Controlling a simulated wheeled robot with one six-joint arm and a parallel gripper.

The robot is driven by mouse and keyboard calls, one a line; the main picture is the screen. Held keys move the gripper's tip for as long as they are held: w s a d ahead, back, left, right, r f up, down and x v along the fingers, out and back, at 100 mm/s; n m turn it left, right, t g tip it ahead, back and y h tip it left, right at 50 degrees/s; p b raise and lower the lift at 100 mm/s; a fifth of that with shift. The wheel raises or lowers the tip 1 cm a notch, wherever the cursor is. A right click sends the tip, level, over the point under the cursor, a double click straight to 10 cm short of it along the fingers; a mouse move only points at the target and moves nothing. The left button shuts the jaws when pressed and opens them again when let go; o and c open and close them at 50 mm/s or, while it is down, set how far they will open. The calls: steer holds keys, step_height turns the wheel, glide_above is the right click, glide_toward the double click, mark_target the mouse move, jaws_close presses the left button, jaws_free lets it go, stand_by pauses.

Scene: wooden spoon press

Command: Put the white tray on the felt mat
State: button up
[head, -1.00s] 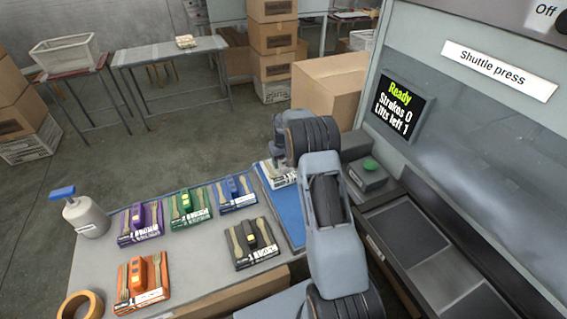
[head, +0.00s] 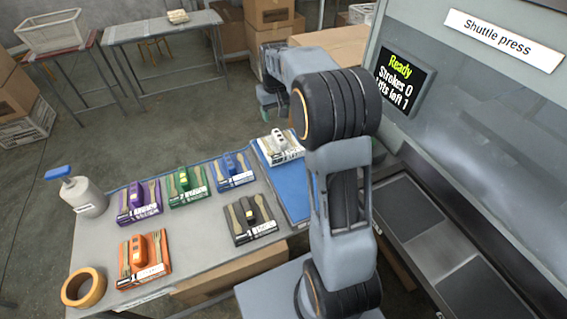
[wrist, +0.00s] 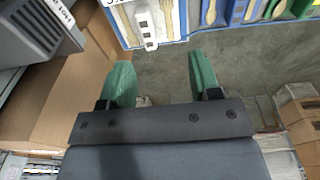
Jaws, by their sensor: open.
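The white tray (head: 271,153), with a white block and pale cutlery on it, lies flat at the far end of the blue felt mat (head: 289,196). Part of the tray also shows at the top of the wrist view (wrist: 150,28), where blue mat edging runs under it. My gripper (head: 268,100) is up beyond the tray, apart from it. In the wrist view its two green fingers (wrist: 160,75) are spread with nothing between them, over the floor.
Purple (head: 139,203), green (head: 188,187), blue (head: 234,171), grey (head: 250,219) and orange (head: 143,259) trays sit on the table left of the mat. A spray bottle (head: 80,195) and tape roll (head: 83,287) stand at left. The shuttle press (head: 470,110) is at right.

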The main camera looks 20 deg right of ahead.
steer(key=s+a+r+t, duration=0.1)
steer(key=s+a+r, duration=0.15)
steer(key=s, duration=0.35)
steer(key=s+a+r, duration=0.2)
steer(key=s+a, duration=0.1)
steer(key=s, duration=0.3)
steer(key=s+a+f+t, duration=0.1)
steer(key=s, duration=0.5)
steer(key=s+a+f, duration=0.1)
steer(key=s, duration=0.5)
steer(key=shift+s+a+f+t, duration=0.3)
steer(key=shift+s+f+t, duration=0.05)
steer(key=shift+f+t, duration=0.05)
